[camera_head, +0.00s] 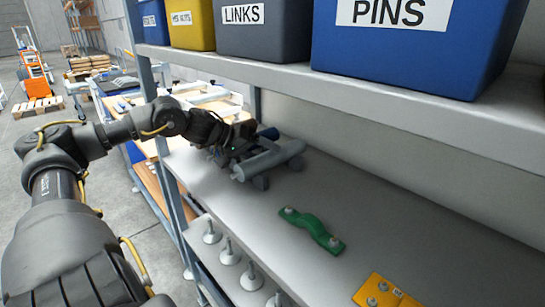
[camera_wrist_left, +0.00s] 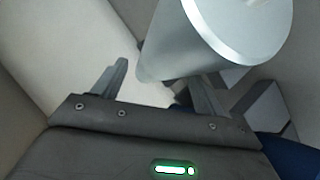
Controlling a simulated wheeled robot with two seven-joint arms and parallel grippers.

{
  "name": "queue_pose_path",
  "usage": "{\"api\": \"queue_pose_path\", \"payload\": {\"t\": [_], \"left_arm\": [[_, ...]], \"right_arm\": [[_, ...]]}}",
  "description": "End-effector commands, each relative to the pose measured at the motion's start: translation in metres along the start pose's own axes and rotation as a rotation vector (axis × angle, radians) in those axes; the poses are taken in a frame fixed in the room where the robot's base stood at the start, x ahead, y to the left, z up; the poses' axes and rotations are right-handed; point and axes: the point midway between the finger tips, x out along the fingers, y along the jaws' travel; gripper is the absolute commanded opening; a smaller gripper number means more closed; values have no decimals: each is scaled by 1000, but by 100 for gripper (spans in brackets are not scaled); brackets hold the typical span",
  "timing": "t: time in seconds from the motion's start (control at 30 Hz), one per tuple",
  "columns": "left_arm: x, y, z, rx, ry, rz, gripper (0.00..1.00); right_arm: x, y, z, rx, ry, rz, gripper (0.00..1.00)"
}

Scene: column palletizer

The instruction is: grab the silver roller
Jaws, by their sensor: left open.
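The silver roller (camera_head: 270,160) lies on dark supports on the grey middle shelf in the head view. In the left wrist view the roller (camera_wrist_left: 225,40) is a large pale cylinder, its near end at the top of the picture, beyond the fingers. My left gripper (camera_head: 226,150) is at the roller's left end in the head view, its fingers partly hidden by the wrist. In the left wrist view the gripper (camera_wrist_left: 160,82) is open, with its two fingers apart. Whether a finger touches the roller I cannot tell. My right gripper is not in view.
Above is a shelf with bins, including a blue PINS bin (camera_head: 400,45). Several studded feet (camera_head: 230,250) stand on a lower shelf. A shelf post (camera_head: 180,205) stands near my arm.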

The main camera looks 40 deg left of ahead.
Motion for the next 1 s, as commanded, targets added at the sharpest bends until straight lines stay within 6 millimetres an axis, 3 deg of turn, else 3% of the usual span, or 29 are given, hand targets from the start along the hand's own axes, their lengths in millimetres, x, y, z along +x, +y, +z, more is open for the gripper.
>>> {"api": "queue_pose_path", "payload": {"t": [0.27,0.6,1.0], "left_arm": [[13,2,2,4,-9,3,72],[14,3,2,4,-9,8,71],[14,3,2,4,-8,8,18]], "right_arm": [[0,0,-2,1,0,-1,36],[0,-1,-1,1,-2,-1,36],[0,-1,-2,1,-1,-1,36]]}}
